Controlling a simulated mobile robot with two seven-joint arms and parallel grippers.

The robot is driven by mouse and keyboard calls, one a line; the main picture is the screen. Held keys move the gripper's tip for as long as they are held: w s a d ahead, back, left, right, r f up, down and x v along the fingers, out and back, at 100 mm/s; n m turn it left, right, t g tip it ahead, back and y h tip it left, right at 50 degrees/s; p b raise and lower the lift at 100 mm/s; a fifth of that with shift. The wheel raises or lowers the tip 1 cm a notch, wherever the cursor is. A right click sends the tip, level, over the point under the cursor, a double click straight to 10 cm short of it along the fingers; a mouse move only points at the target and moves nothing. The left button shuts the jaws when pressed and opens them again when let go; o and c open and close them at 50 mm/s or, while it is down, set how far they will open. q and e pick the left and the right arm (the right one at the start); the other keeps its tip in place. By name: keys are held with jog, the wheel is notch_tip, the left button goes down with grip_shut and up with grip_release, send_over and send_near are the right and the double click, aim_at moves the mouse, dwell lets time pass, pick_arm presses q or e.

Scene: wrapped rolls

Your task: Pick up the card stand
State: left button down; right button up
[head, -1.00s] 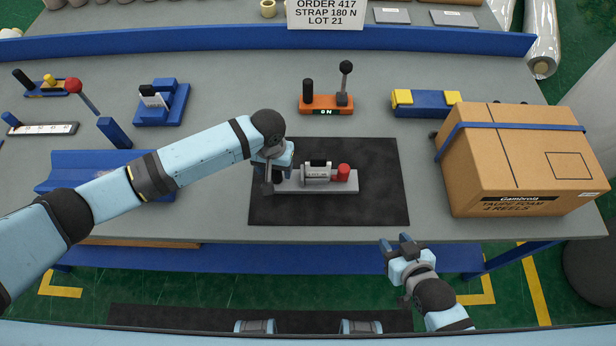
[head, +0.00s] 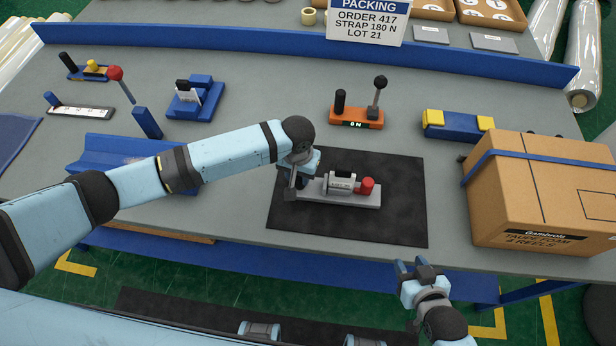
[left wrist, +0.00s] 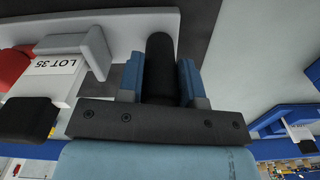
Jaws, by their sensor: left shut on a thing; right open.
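A small blue stand (head: 196,98) with a white card and a black-topped part, which looks like the card stand, is upright on the table at the upper left. A blue piece with a white label (left wrist: 300,130) shows at the right of the left wrist view. My left gripper (head: 294,188) is well to its right, over the black mat. It is shut on a black upright handle (left wrist: 160,70) of a grey device (head: 340,195) with a red knob; its fingers partly hide the handle. My right gripper (head: 415,267) is open and empty off the table's front edge.
A cardboard box (head: 540,195) stands at the right. A blue trough (head: 100,165) lies under my left arm. An orange lever unit (head: 357,117) is behind the black mat (head: 400,215). A packing sign (head: 366,22) stands at the back.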

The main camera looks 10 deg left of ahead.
pick_arm(q)
notch_tip(320, 180, up, 20)
jog(key=b, duration=0.1)
jog(key=shift+f, duration=0.15)
dwell(0.4)
jog(key=shift+p, duration=0.85)
